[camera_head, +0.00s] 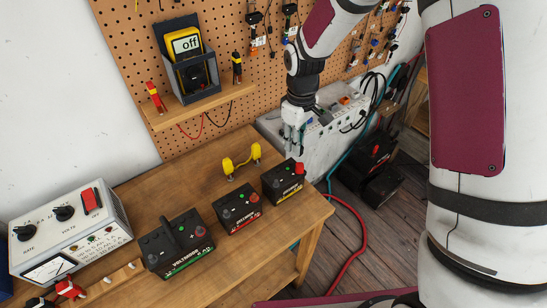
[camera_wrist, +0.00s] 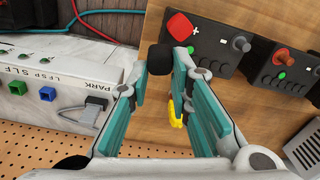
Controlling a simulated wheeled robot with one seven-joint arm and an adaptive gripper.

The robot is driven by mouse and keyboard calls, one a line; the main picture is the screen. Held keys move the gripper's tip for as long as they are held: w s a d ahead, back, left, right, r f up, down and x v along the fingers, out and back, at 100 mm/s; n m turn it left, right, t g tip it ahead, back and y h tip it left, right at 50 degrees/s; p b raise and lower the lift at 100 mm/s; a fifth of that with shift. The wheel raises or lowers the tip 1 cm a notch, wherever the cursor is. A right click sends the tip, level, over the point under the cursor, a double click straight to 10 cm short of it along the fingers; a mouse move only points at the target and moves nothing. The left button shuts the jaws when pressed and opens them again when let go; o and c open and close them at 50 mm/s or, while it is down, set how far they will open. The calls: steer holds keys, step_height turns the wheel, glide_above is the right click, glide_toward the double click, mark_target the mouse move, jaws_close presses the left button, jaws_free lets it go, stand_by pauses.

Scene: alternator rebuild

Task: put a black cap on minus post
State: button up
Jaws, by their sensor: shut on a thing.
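My gripper (camera_head: 294,143) is shut on a small black cap (camera_wrist: 160,58), which sits between the fingertips in the wrist view. In the head view my gripper is above the back right of the workbench, near the rightmost black battery (camera_head: 280,184). In the wrist view that battery (camera_wrist: 212,62) has a red cap (camera_wrist: 180,26) beside a plus mark, and a bare grey post (camera_wrist: 240,43) at its other end. The black cap appears close to the red-capped end, apart from the grey post. The cap is hard to make out in the head view.
Two more black batteries (camera_head: 238,211) (camera_head: 178,244) stand in a row to the left. A yellow two-ended piece (camera_head: 241,160) stands behind them. A grey tester (camera_head: 72,232) is at the left and a white power unit (camera_head: 325,122) beyond the bench.

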steer(key=s+a+r+n+p, duration=0.2)
steer(key=s+a+r+n, duration=0.1)
steer(key=s+a+n, duration=0.5)
steer(key=n+b, duration=0.1)
steer(key=b, duration=0.1)
glide_above(272, 185)
steer(key=shift+f, duration=2.25)
steer(key=shift+f+b, duration=0.35)
steer(key=shift+f, duration=0.7)
steer(key=o, duration=0.8)
steer(key=shift+o, duration=0.2)
steer(key=shift+r, duration=0.1)
step_height(272, 185, up, 12)
